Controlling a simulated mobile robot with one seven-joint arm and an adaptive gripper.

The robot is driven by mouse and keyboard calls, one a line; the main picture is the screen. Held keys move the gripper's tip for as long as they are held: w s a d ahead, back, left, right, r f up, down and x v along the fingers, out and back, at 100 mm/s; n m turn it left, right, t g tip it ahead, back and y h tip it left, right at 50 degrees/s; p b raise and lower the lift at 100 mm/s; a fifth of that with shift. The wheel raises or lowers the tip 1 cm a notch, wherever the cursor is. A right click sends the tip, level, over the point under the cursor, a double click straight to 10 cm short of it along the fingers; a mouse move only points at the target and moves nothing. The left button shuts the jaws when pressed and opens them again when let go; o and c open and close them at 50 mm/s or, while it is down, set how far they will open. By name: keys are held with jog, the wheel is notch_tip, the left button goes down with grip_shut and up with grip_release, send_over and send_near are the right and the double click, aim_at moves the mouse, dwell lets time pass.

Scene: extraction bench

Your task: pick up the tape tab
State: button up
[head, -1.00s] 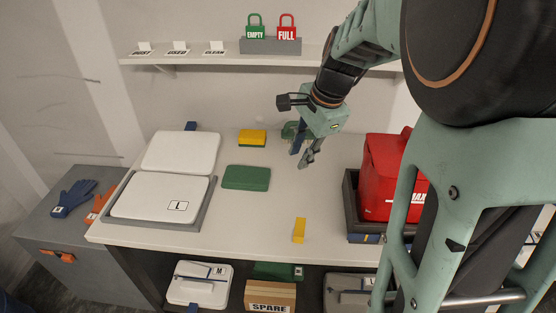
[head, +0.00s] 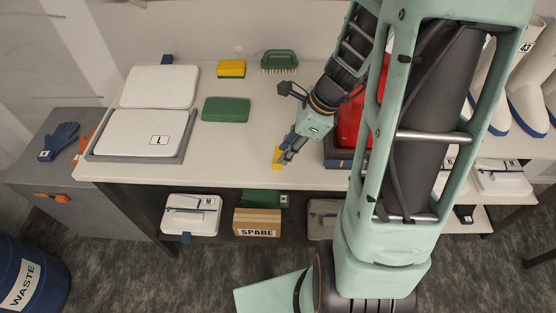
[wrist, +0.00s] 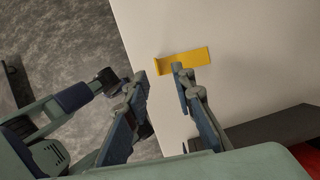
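The yellow tape tab (head: 276,164) lies near the front edge of the white bench top, and my gripper (head: 284,157) is right at it in the head view. In the wrist view the tab (wrist: 190,58) has a flat strip and a short upturned end at its left. My gripper (wrist: 160,78) is open and empty there. Its right finger overlaps the strip's lower edge in the picture; its left finger is off to the left, over the floor. I cannot tell whether a finger touches the tab.
A red box (head: 349,120) in a dark tray (head: 335,152) stands close to the right of my gripper; the tray also shows in the wrist view (wrist: 265,128). White lidded trays (head: 150,132), a green pad (head: 226,109), a yellow sponge (head: 231,68) and a green brush (head: 280,60) lie farther off.

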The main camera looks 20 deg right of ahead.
aim_at(279, 155)
jog(key=x, duration=0.4)
jog(key=shift+s+a+f+b, duration=0.1)
jog(key=shift+s+f+b, duration=0.2)
jog(key=shift+b, duration=0.1)
jog(key=shift+w+a+f, duration=0.1)
jog(key=shift+a+f, duration=0.05)
jog(key=shift+f, duration=0.25)
grip_shut()
